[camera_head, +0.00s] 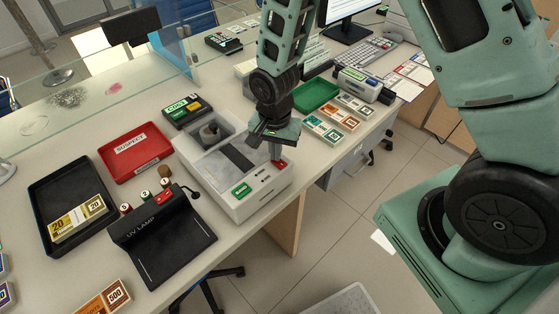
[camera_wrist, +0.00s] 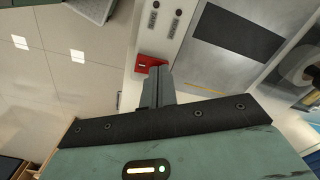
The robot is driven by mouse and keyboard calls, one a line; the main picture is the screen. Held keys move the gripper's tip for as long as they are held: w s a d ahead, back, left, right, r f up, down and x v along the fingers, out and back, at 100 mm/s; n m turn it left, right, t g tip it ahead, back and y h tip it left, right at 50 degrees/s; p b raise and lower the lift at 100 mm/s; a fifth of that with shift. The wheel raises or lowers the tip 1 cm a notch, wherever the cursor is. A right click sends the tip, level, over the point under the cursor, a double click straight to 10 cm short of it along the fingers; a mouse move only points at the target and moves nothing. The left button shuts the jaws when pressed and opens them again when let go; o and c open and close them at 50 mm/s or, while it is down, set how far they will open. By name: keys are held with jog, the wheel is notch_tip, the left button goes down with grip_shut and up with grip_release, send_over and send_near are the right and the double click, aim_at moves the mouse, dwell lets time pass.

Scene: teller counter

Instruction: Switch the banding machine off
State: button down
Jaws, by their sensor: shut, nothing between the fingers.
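The banding machine (camera_head: 222,160) is a white box with a dark strip on top and a green label at its front left corner. Its red switch (camera_head: 281,163) is at the front right corner of the top; it also shows in the wrist view (camera_wrist: 148,66). My gripper (camera_head: 277,157) points down over this corner, fingers together and empty. The fingertips (camera_wrist: 159,80) are right at the switch and cover part of it; I cannot tell whether they touch it. Two small dark marks with lettering lie beside the switch in the wrist view.
A black UV lamp (camera_head: 165,235) stands left of the machine, with stamps behind it. Banknote bundles (camera_head: 335,122) and a green tray (camera_head: 316,95) lie to the right.

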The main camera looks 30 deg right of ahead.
notch_tip(320, 180, up, 7)
jog(key=p, duration=0.5)
dwell(0.3)
dwell(0.4)
jog(key=s+a+r+n+b, duration=0.1)
jog(key=s+a+r+n, duration=0.2)
jog(key=s+r+n, duration=0.4)
jog(key=s+a+r+n+b, duration=0.2)
jog(key=s+r+n, duration=0.6)
jog(key=s, duration=0.5)
jog(key=shift+a+r+n+y, duration=0.15)
jog(key=shift+a+n+y, duration=0.15)
jog(key=shift+a+n, duration=0.35)
